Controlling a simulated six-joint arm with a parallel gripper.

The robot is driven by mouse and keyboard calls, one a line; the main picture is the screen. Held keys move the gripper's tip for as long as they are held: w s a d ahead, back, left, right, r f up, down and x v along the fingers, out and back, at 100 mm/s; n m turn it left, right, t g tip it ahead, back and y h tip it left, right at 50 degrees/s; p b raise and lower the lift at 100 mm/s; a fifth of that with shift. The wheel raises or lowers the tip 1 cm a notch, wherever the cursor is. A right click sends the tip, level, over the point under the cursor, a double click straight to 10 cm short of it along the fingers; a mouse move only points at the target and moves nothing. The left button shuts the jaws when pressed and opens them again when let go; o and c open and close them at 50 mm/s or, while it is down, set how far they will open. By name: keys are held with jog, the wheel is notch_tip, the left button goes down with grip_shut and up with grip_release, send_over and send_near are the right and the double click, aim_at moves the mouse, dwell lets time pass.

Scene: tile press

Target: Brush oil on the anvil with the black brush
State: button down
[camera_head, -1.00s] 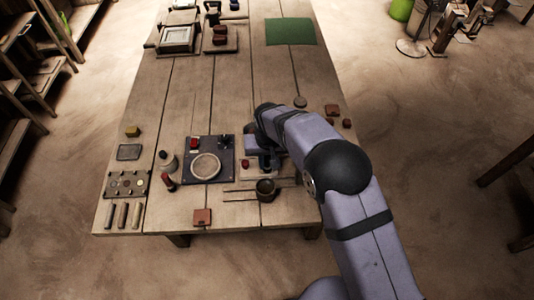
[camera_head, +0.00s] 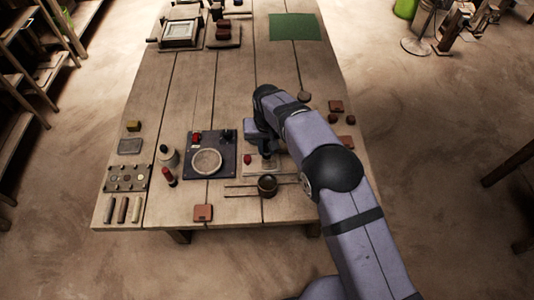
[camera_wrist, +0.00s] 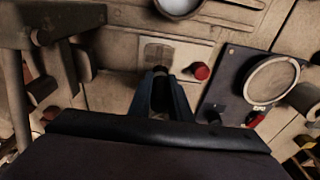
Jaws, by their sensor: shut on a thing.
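My gripper (camera_wrist: 160,92) points down over a pale board (camera_wrist: 140,52) with a grey square on it. It is shut on a dark, upright piece, which I take to be the black brush (camera_wrist: 160,97); its lower end is hard to make out. In the head view, my gripper (camera_head: 267,155) is over the same board (camera_head: 277,168), right of the dark panel. A red knob (camera_wrist: 201,72) stands on the board beside the fingers. The dark panel (camera_head: 190,172) carries a round pale disc (camera_head: 206,162). I cannot tell for sure which part is the anvil.
A dark round pot (camera_head: 267,185) stands between thin rods in front of the board. A bottle (camera_head: 168,156) and a red-topped piece (camera_head: 170,177) stand left of the panel. A red-brown tile (camera_head: 203,213) lies near the front edge. The table's middle is clear.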

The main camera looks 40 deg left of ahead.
jog(key=shift+w+a+f+b, duration=0.1)
jog(key=shift+w+a+b, duration=0.2)
jog(key=shift+w+a, duration=0.15)
jog(key=shift+s+d+r, duration=0.1)
jog(key=shift+s+r, duration=0.05)
jog(key=shift+r, duration=0.05)
jog(key=shift+s+d+p, duration=1.3)
jog(key=shift+s+d, duration=0.9)
jog(key=shift+d, duration=0.05)
notch_tip(320, 180, up, 8)
jog(key=p, duration=0.4)
jog(key=shift+p, duration=0.4)
